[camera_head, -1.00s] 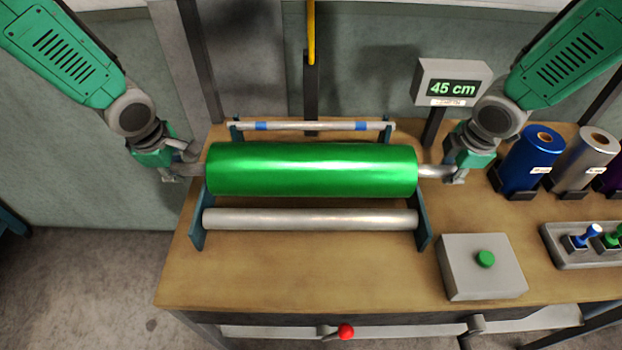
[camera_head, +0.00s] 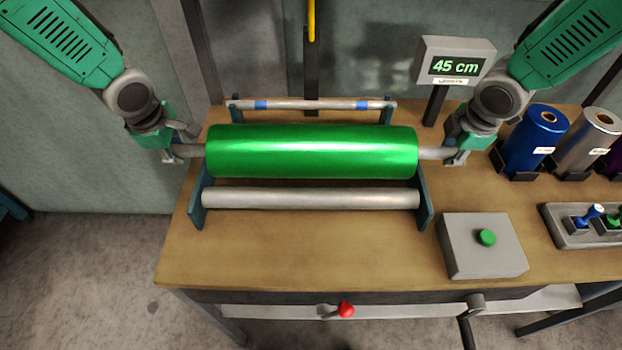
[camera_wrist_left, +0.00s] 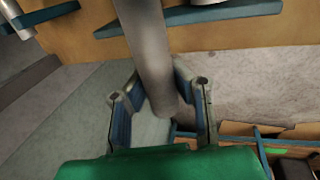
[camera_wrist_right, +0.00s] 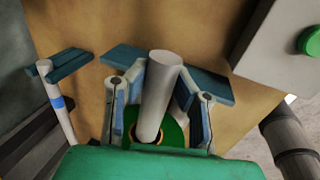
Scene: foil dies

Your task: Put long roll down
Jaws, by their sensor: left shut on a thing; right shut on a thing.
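The long green roll (camera_head: 312,152) lies level across the stand between two blue side plates (camera_head: 424,196), seen in the head view. A grey shaft sticks out of both its ends. My left gripper (camera_head: 186,152) is shut on the left shaft end, which also shows between its fingers in the left wrist view (camera_wrist_left: 148,50). My right gripper (camera_head: 448,156) is shut on the right shaft end, seen in the right wrist view (camera_wrist_right: 160,90) with the roll's green end face. I cannot tell whether the roll touches the stand.
A silver roller (camera_head: 310,198) lies in front, and a thin bar with blue bands (camera_head: 312,105) behind. A box with a green button (camera_head: 487,237) and a "45 cm" display (camera_head: 456,66) stand right. Blue (camera_head: 535,142) and silver rolls (camera_head: 587,142) stand beyond. The front-left tabletop is clear.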

